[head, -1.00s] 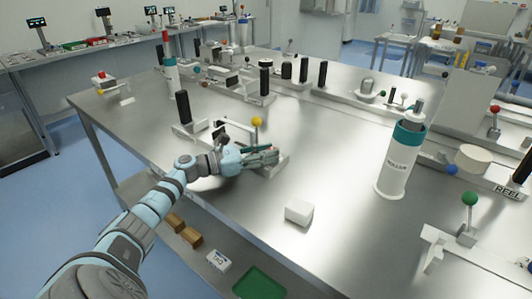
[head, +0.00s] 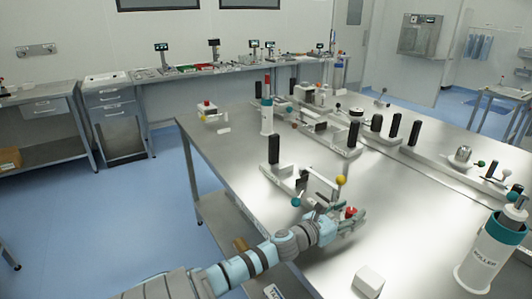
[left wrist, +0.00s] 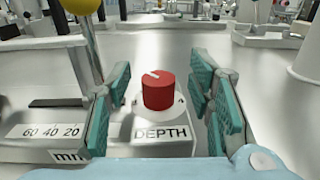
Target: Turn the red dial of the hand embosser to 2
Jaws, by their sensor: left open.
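The red dial (head: 350,212) stands upright on a pale base marked DEPTH, at the near end of the device with the yellow ball knob (head: 340,181). In the left wrist view the dial (left wrist: 158,92) carries a white pointer mark on top, aimed toward the far left. My left gripper (head: 347,222) is open in the left wrist view (left wrist: 160,105), one teal-padded finger on each side of the dial, with visible gaps on both sides. My right gripper is not in view.
A scale reading 60 40 20 mm (left wrist: 52,131) lies left of the dial. A black upright handle (head: 274,149) and a teal knob (head: 296,202) are near my left arm. A white block (head: 369,281) and a ROLLER cylinder (head: 484,255) stand to the right on the steel table.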

